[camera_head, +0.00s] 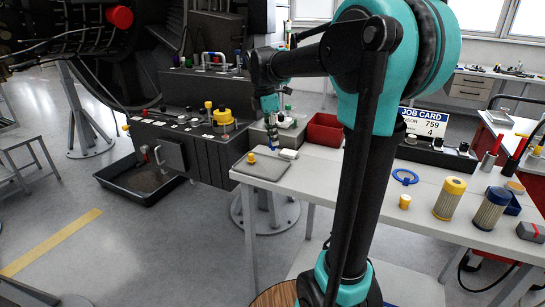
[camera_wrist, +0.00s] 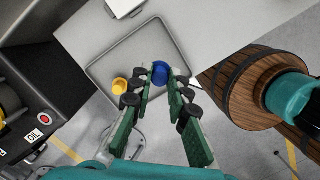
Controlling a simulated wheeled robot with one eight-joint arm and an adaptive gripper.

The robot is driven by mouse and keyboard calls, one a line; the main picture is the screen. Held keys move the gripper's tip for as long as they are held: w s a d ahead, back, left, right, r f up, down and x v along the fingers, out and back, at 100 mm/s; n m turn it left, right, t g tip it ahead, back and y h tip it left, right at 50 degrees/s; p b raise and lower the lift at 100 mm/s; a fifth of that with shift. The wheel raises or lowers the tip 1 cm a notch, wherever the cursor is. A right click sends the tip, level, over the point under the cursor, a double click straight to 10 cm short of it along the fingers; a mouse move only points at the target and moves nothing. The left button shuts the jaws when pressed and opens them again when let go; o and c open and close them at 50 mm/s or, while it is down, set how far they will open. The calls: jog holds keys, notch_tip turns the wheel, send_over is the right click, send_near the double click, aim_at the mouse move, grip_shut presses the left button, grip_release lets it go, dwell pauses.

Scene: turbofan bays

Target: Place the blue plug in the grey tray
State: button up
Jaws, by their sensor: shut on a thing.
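The grey tray (camera_head: 262,169) lies at the left end of the white table, and it also shows in the wrist view (camera_wrist: 128,58). A small yellow plug (camera_head: 251,158) stands in it, also visible in the wrist view (camera_wrist: 120,85). My gripper (camera_head: 272,143) points down over the tray's back right part. In the wrist view, my gripper (camera_wrist: 160,78) is shut on the round blue plug (camera_wrist: 160,72), held between the two fingertips. In that view the plug appears against the tray's surface, and the gap below it cannot be judged.
A red bin (camera_head: 325,130) stands further back. The table's middle is clear.

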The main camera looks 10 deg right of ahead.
jog(key=shift+f, duration=3.8)
jog(key=shift+f, duration=0.1)
jog(key=o, duration=0.7)
jog(key=shift+o, duration=0.2)
notch_tip(320, 180, up, 12)
jog(key=a, duration=0.1)
jog(key=shift+s+a, duration=0.2)
jog(key=shift+a, duration=0.2)
